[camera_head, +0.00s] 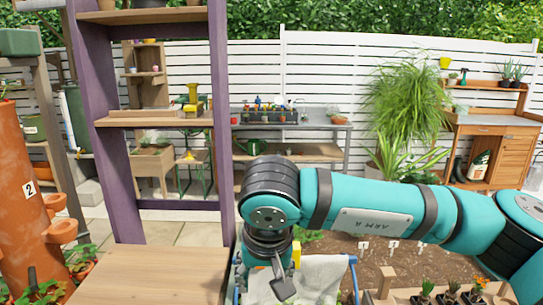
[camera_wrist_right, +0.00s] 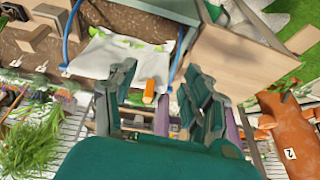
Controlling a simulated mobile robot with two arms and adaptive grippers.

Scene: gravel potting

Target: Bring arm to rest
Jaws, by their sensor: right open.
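My right arm reaches in from the right in the head view, with its right gripper (camera_head: 284,287) hanging down at the bottom centre. The gripper's lower end is partly cut off there. In the right wrist view the two fingers of the right gripper (camera_wrist_right: 161,92) stand apart with nothing held between them. A white cloth or bag (camera_head: 318,274) with a blue frame is behind and below the gripper; it also shows in the right wrist view (camera_wrist_right: 105,58). A small orange-yellow item (camera_wrist_right: 149,90) shows between the fingers, seemingly beyond them. My left gripper is not in view.
A bare wooden tabletop (camera_head: 150,275) is left of the gripper. A purple-posted shelf (camera_head: 152,122) rises behind it. A terracotta planter (camera_head: 25,190) marked 2 stands at far left. Small potted plants (camera_head: 450,296) and a soil bed (camera_head: 400,262) lie below the arm at right.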

